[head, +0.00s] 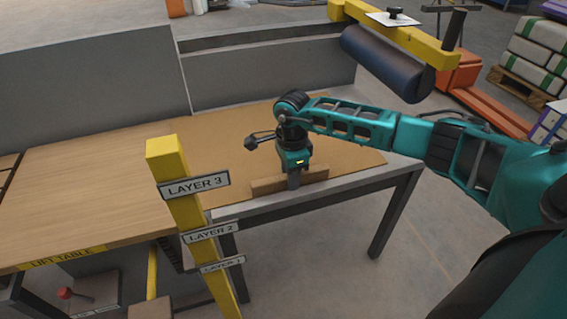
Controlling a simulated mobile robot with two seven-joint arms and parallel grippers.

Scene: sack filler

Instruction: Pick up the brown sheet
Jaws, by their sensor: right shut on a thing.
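The brown sheet (220,130) lies flat across the right part of the table, lighter wooden top showing to its left. A raised brown strip (265,186) stands at its near edge and looks like an upturned lip of the sheet. My right gripper (293,182) points down at this strip and is shut on it; its fingertips partly hide the strip. My left gripper is not in view.
A yellow post (168,157) with layer labels stands in front of the table. A yellow arm with a dark roller (388,62) hangs at the upper right. Grey panels (85,75) close off the back. Stacked sacks on a pallet (530,60) stand far right.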

